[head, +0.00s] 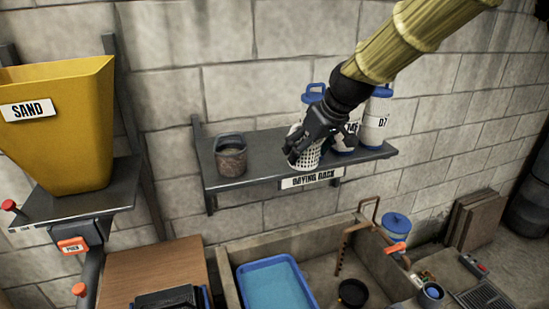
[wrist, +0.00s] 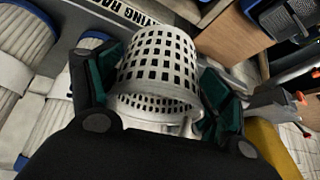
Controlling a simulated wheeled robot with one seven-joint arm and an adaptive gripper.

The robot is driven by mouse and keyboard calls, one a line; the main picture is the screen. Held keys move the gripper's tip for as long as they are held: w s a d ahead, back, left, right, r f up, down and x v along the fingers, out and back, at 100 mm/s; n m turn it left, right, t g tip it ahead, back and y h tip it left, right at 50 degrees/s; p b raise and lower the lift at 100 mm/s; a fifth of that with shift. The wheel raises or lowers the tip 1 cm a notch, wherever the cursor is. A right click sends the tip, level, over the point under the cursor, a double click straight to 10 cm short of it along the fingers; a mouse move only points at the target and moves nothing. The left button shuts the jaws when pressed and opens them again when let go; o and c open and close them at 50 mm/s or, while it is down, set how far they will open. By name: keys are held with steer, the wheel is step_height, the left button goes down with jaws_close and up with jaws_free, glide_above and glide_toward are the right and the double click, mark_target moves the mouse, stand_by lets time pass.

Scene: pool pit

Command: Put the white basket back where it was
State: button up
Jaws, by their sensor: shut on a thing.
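The white basket (head: 303,157), a cup-like shape with rows of square holes, is at the middle of the drying rack shelf (head: 270,165) in the head view. Its lower end is close to the shelf's front edge; I cannot tell whether it touches the shelf. My gripper (head: 318,136) comes down from the upper right and is shut on the basket. In the wrist view the basket (wrist: 160,62) sits between the two dark green fingers of my gripper (wrist: 155,85). Part of the basket is hidden behind the gripper in the head view.
A rusty pot (head: 231,158) stands on the shelf's left part. White bottles with blue caps (head: 375,118) stand to the right and behind my gripper. Bare shelf lies between pot and basket.

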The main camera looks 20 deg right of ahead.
steer(key=shift+w+a+f+b, duration=0.1)
steer(key=shift+a+b, duration=0.05)
steer(key=shift+b, duration=0.2)
steer(key=w+a, duration=0.1)
steer(key=w, duration=0.2)
steer(key=w+a+p, duration=0.1)
steer(key=w+a, duration=0.1)
steer(key=w, duration=0.1)
steer(key=w+a+p, duration=0.1)
steer(key=w, duration=0.2)
steer(key=shift+w+a+f, duration=0.15)
steer(key=shift+a+f, duration=0.05)
steer(key=shift+a, duration=0.1)
steer(key=shift+w+a, duration=0.1)
step_height(320, 180, down, 4)
steer(key=shift+w+r+p, duration=0.15)
steer(key=shift+p, duration=0.75)
steer(key=o, duration=0.8)
steer(key=shift+c, duration=0.2)
